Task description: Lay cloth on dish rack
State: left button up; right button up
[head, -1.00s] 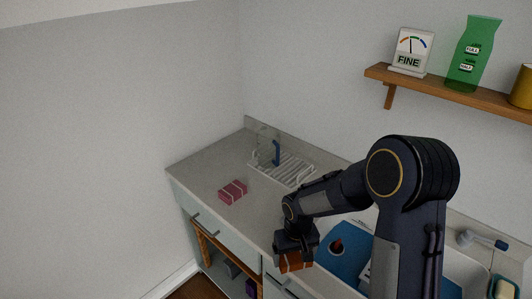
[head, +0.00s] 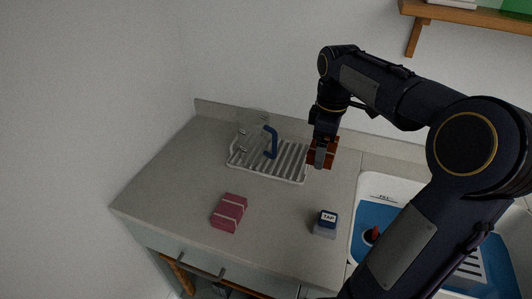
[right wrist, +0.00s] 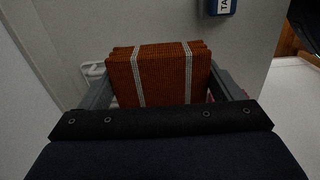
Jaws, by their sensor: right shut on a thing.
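An orange-brown folded cloth with pale stripes (right wrist: 160,75) is held between the fingers of my right gripper (head: 322,150). In the head view the cloth (head: 331,154) hangs above the counter at the right end of the dish rack. The white dish rack (head: 262,173) lies on the counter, with a clear glass item (head: 248,128) and a blue curved handle (head: 271,142) at its left part. Its right slats look empty. In the right wrist view a bit of the white rack (right wrist: 93,70) shows behind the cloth. My left gripper is in neither view.
A pink-red folded cloth with pale bands (head: 229,213) lies on the counter (head: 170,190) in front of the rack. A small blue-topped box marked TAP (head: 326,224) stands right of it. A wooden shelf (head: 470,15) is above.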

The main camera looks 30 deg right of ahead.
jog(key=shift+w+d+r, duration=0.15)
jog(key=shift+d, duration=0.1)
jog(key=w+f+p, duration=0.2)
jog(key=w+f, duration=0.1)
jog(key=w, duration=0.4)
send_over(292, 158)
jog(key=s, duration=0.1)
notch_tip(292, 158, down, 5)
jog(key=shift+f, duration=0.2)
jog(key=shift+w+f, duration=0.3)
jog(key=shift+f, duration=0.05)
jog(key=shift+w+f, duration=0.15)
jog(key=shift+f, duration=1.6)
jog(key=shift+f, duration=0.1)
jog(key=o, duration=0.8)
